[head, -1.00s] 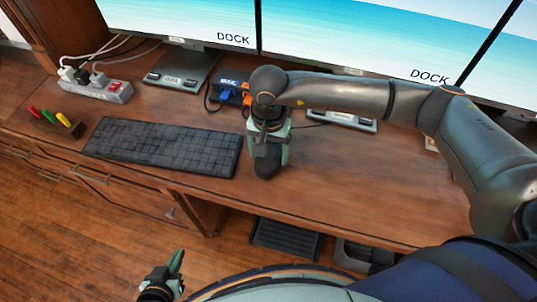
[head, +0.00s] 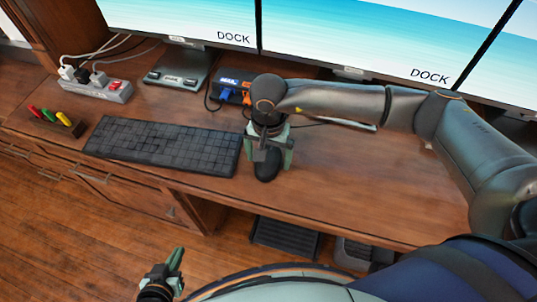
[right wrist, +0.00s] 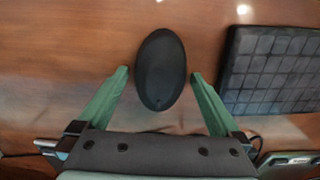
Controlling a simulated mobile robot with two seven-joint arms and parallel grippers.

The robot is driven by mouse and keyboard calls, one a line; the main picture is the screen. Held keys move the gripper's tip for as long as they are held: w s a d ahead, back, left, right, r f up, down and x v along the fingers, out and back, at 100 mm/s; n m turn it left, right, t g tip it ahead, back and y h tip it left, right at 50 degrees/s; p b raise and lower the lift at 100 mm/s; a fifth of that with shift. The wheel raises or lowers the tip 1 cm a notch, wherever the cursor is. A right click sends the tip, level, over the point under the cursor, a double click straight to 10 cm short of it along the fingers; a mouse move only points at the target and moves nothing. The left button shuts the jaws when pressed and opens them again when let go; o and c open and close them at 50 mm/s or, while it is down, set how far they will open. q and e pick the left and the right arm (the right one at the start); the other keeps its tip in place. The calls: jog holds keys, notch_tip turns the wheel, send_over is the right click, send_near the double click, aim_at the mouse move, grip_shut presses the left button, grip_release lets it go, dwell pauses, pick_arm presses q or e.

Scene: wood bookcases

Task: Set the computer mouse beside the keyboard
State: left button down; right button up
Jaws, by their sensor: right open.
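The black computer mouse (head: 267,172) lies on the wooden desk just right of the dark keyboard (head: 165,145), with a narrow gap between them. My right gripper (head: 268,158) is over the mouse. In the right wrist view the mouse (right wrist: 161,88) is between the open green fingers (right wrist: 160,75), with a gap on each side, and part of the keyboard (right wrist: 275,70) shows at the right. My left gripper (head: 176,258) is low in front of the desk, away from both; its opening cannot be made out.
Monitors (head: 340,35) stand along the back. A power strip (head: 97,90) and a small holder with coloured pens (head: 55,120) are at the left. A dock with cables (head: 232,88) is behind the mouse. The desk right of the mouse is clear.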

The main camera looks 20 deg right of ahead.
notch_tip(320, 180, up, 12)
jog(key=shift+b, duration=0.35)
jog(key=shift+r, duration=0.1)
dwell(2.1)
